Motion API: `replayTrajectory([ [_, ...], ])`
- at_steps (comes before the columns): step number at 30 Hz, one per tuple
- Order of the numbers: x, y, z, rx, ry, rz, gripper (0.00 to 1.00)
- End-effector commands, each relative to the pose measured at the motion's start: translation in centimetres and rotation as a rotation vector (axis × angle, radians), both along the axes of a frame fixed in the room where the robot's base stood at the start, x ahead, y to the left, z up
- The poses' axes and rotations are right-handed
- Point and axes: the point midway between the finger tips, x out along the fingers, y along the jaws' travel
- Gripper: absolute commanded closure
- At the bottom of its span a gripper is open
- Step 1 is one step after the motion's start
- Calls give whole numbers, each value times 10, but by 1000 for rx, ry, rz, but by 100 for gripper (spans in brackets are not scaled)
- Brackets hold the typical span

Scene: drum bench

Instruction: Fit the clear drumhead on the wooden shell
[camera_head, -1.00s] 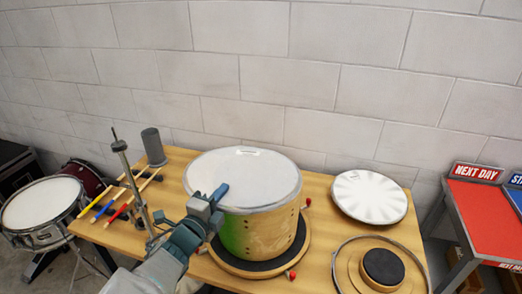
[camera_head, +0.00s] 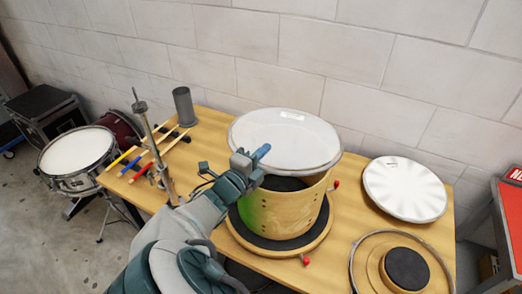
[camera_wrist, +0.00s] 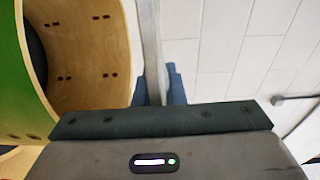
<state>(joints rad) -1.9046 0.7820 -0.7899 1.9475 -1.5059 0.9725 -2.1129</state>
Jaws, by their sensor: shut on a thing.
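The clear drumhead (camera_head: 290,138), a translucent disc with a pale label and a grey rim, is above the wooden shell (camera_head: 285,213), apart from its front edge. My gripper (camera_head: 252,160) is shut on the drumhead's left front rim. The shell stands upright on a round black-topped wooden base (camera_head: 270,245); its left side is tinted green. In the wrist view the drumhead (camera_wrist: 150,40) is edge-on between my fingers (camera_wrist: 157,88), with a gap to the shell (camera_wrist: 95,45).
A white drumhead (camera_head: 404,188) lies on the table at right. A metal hoop (camera_head: 360,240) surrounds a black-padded round piece (camera_head: 405,268) in front. Coloured sticks (camera_head: 145,162), a metal stand (camera_head: 158,150) and a grey cylinder (camera_head: 185,107) are at left.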

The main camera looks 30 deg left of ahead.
Motion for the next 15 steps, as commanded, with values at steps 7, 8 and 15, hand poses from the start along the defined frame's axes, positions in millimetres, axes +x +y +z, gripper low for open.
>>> replayTrajectory([
  [7,-1,1,-16,2,-1,2,100],
  [8,-1,1,-17,1,-1,2,100],
  [15,-2,1,-29,1,-2,3,100],
])
